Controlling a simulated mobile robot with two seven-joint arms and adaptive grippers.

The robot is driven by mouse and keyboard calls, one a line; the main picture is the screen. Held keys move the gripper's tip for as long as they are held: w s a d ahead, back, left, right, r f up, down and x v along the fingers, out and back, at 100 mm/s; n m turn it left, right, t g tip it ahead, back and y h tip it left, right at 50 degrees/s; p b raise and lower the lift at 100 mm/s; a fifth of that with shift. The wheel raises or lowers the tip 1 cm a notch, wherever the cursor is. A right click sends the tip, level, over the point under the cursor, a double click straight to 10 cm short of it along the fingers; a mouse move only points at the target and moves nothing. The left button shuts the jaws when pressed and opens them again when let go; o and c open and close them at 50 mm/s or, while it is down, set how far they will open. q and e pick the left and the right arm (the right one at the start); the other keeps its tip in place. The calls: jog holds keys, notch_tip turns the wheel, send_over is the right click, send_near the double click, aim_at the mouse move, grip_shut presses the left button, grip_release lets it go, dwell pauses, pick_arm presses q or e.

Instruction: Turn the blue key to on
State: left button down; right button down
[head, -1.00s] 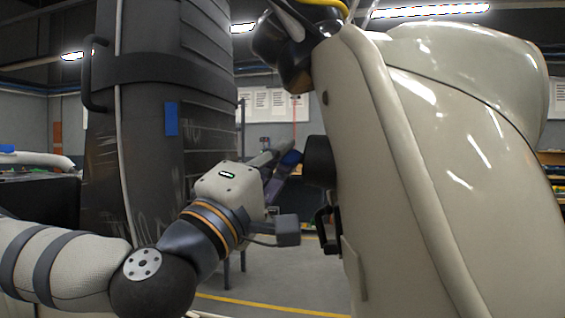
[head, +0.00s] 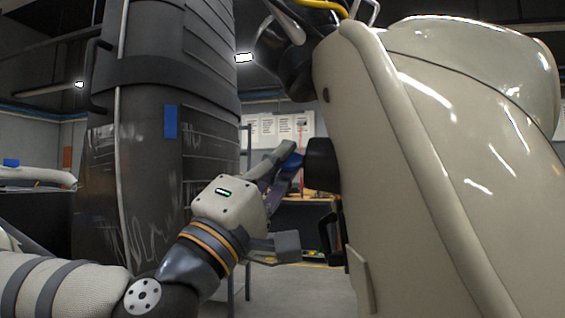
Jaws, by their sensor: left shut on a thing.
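The blue key (head: 292,160) shows as a small blue piece in the head view. My left gripper (head: 285,160) reaches up from the lower left and is shut on the blue key. Its fingers hide much of the key, so I cannot tell which way the key points. Any on or off marking is not visible. My right gripper is not in view.
A black handle-like fitting (head: 330,238) sits on the machine body below the housing. A tall dark grey column (head: 150,180) with a blue tag (head: 171,121) stands close behind my left arm. Open floor shows between the column and machine.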

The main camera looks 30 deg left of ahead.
pick_arm(q)
jog(key=shift+w+f+b, duration=0.1)
jog(key=shift+f+b, duration=0.1)
jog(key=shift+b, duration=0.5)
jog(key=c, duration=1.7)
grip_release()
jog(key=shift+r, duration=0.2)
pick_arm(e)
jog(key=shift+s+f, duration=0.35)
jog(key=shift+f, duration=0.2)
